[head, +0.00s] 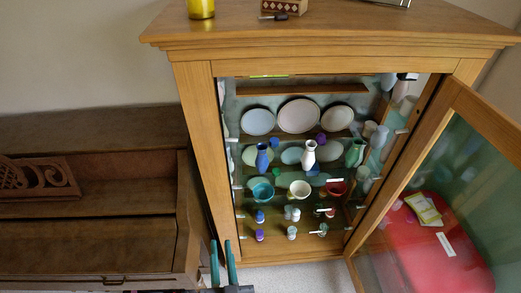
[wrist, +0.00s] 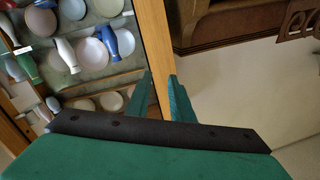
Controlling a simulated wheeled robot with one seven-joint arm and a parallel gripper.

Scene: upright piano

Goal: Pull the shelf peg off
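An open wooden display cabinet (head: 195,110) holds glass shelves with dishes. Small pale shelf pegs show along its inner walls, such as one on the right wall (head: 402,131) and one on the left wall (head: 238,187); I cannot tell which one the task means. In the wrist view the cabinet post (wrist: 152,35) lies beyond my gripper, and no peg stands out clearly. My gripper (head: 223,262) has two teal fingers, apart with nothing between them. It is in front of the cabinet's lower left post in the head view. The fingers also show in the wrist view (wrist: 160,95).
The glass door (head: 430,190) stands open to the right, with a red object (head: 425,245) behind its glass. A piano (head: 90,220) stands close on the left. Vases such as a white one (head: 308,157), bowls, plates and small bottles crowd the shelves.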

